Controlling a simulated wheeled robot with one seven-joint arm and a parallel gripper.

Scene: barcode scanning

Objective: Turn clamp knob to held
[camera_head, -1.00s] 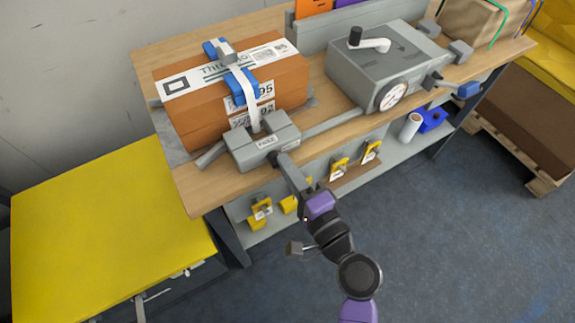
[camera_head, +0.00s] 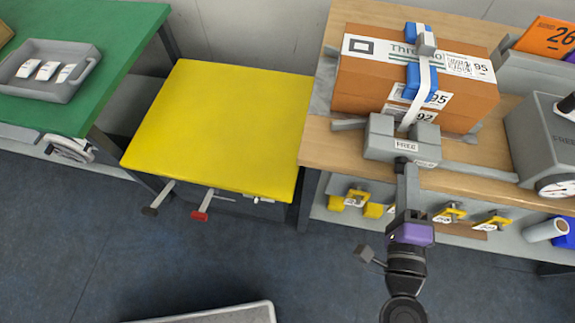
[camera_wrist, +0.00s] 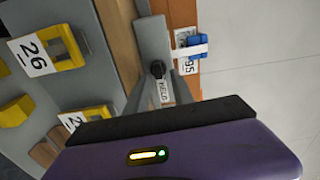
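The clamp block (camera_head: 383,139) is grey, on the bench's front edge, before a strapped orange box (camera_head: 364,84). A "FREE" label (camera_head: 406,146) is on its front; a second, smaller label (camera_head: 427,163) is lower right, too small to read. My gripper (camera_head: 403,170) reaches up to the clamp's front from below, at the dark knob, which it largely covers in the head view. The wrist view shows the black knob (camera_wrist: 157,69) on the grey block beside a label (camera_wrist: 165,91) that seems to read "HELD". Whether the fingers grip the knob is unclear.
A grey machine with a dial (camera_head: 548,140) stands right on the wooden bench (camera_head: 325,150). Yellow tagged clamps (camera_head: 450,212) hang below the bench edge. A yellow table (camera_head: 225,125) and a green table (camera_head: 115,70) with a grey tray (camera_head: 45,92) stand left. Open floor lies in front.

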